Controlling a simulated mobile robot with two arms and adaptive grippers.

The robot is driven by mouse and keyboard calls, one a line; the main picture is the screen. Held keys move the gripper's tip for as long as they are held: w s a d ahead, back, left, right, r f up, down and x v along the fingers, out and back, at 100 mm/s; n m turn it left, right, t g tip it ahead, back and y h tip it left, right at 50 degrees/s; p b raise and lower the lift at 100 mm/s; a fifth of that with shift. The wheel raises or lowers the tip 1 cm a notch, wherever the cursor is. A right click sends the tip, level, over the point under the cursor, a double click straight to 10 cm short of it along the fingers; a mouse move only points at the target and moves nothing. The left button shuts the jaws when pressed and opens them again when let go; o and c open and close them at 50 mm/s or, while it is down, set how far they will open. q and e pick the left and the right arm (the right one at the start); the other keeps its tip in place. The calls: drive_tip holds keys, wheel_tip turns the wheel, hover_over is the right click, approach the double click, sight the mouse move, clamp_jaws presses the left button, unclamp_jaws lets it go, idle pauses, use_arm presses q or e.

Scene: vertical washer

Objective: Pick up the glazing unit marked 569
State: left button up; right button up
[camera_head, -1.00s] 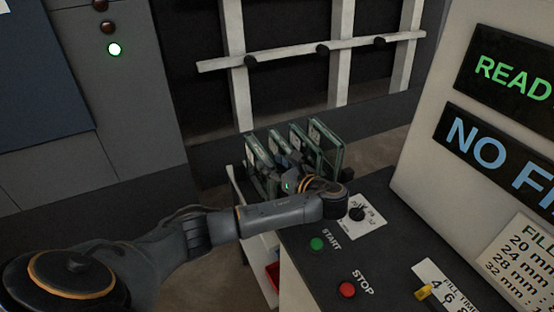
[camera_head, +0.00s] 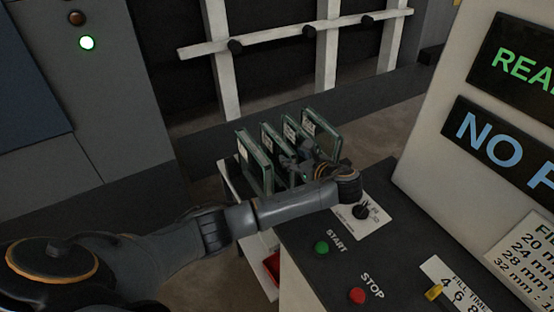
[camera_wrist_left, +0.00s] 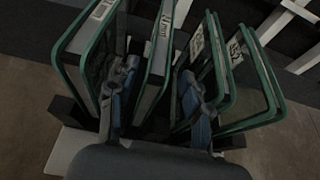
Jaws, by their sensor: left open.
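Several upright glazing units with green-edged glass stand side by side in a rack; in the head view they run from a left one (camera_head: 253,162) to a right one (camera_head: 322,132). They show from above in the wrist view, with white labels on their faces. The rightmost label (camera_wrist_left: 235,51) seems to start with 5; I cannot read 569 on any of them. My left gripper (camera_head: 301,163) is open among the units. In the wrist view its fingers (camera_wrist_left: 158,96) stand on either side of the second unit from the left (camera_wrist_left: 157,62); contact cannot be told. My right gripper is out of view.
A dark control panel with a green START button (camera_head: 321,248), a red STOP button (camera_head: 357,296) and a knob (camera_head: 361,211) lies right of the rack, close under my left wrist. A sign board (camera_head: 440,160) rises behind it. A white-barred frame (camera_head: 300,37) stands behind.

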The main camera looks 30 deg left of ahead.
sight(285, 154)
use_arm(q)
drive_tip(key=shift+w+a+f, duration=0.1)
drive_tip(key=shift+a, duration=0.25)
drive_tip(key=x, duration=0.2)
drive_tip(key=p+x, duration=0.1)
drive_tip(key=x, duration=0.1)
drive_tip(key=shift+a+f, duration=0.25)
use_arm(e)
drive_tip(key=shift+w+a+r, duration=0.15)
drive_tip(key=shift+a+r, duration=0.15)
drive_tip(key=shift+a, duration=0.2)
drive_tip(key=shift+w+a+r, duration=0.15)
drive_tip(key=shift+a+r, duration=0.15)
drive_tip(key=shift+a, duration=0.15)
use_arm(q)
drive_tip(key=shift+d, duration=0.1)
drive_tip(key=c, duration=0.3)
clamp_jaws()
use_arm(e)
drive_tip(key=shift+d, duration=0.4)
use_arm(q)
drive_tip(key=shift+r, duration=0.15)
